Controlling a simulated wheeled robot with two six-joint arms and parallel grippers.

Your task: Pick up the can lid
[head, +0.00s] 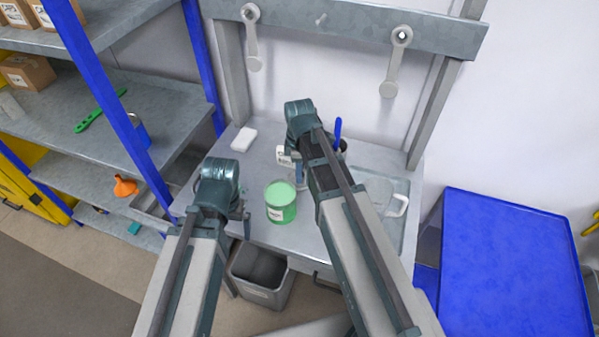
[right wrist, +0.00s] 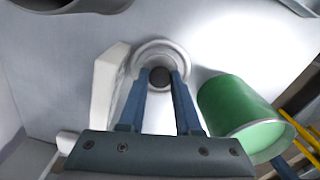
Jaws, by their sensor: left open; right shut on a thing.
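The can lid (right wrist: 160,55) is a round grey metal disc with a dark knob (right wrist: 160,77) at its centre. My right gripper (right wrist: 159,80) is shut on the knob, one finger on each side, in the right wrist view. In the head view my right gripper (head: 299,168) is over the bench, and its arm hides most of the lid. An open green can (head: 281,206) with pale green contents stands to the left of that arm. It also shows in the right wrist view (right wrist: 230,105), right of the lid. My left gripper (head: 243,212) is open, left of the can.
A white block (head: 243,138) lies at the bench's back left. A white upright object (right wrist: 107,85) is close beside the lid. A dark cup with a blue handle (head: 338,130) stands behind my right arm. A grey bin (head: 262,290) is below; a blue surface (head: 510,260) is at right.

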